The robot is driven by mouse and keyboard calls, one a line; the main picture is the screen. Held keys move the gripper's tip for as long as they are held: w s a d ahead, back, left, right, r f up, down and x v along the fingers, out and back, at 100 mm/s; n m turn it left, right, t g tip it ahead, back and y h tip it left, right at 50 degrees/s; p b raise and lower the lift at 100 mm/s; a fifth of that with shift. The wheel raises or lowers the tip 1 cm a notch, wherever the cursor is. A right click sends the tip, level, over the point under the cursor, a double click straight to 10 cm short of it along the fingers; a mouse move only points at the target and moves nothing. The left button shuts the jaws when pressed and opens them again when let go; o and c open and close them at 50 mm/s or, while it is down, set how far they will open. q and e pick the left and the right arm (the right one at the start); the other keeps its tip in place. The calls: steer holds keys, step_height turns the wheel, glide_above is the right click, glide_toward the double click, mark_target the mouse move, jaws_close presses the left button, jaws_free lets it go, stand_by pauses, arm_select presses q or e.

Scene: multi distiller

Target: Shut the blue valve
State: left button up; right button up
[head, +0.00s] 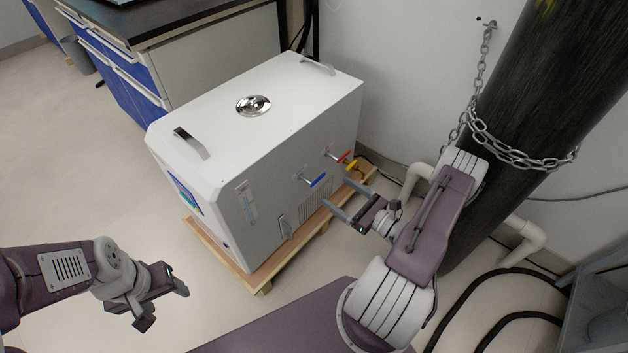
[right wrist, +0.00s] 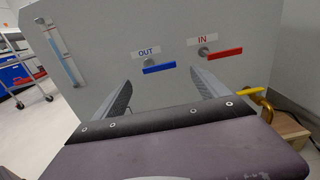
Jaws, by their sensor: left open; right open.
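The blue valve (head: 317,180) sticks out of the side of the white distiller box (head: 300,110). In the right wrist view the blue valve handle (right wrist: 159,68) lies nearly level under an "OUT" label. My right gripper (head: 342,197) is open and empty, just in front of the panel, below and to the right of the blue valve. In the right wrist view its two fingers (right wrist: 163,92) stand apart, with the blue handle showing beyond and between them. I see no contact. My left gripper (head: 165,300) is open and empty over the floor at the lower left, away from the box.
A red valve (head: 344,156), labelled "IN", sits right of the blue one, with a yellow valve (head: 351,166) near it. The box stands on a wooden pallet (head: 262,278). A dark chained cylinder (head: 530,110) stands at right. Floor left of the box is clear.

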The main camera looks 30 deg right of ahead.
mark_target(319, 180)
steer(key=b+x, duration=0.4)
steer(key=x, duration=0.4)
steer(key=shift+w+a, duration=0.25)
steer(key=shift+w, duration=0.05)
steer(key=c, duration=1.4)
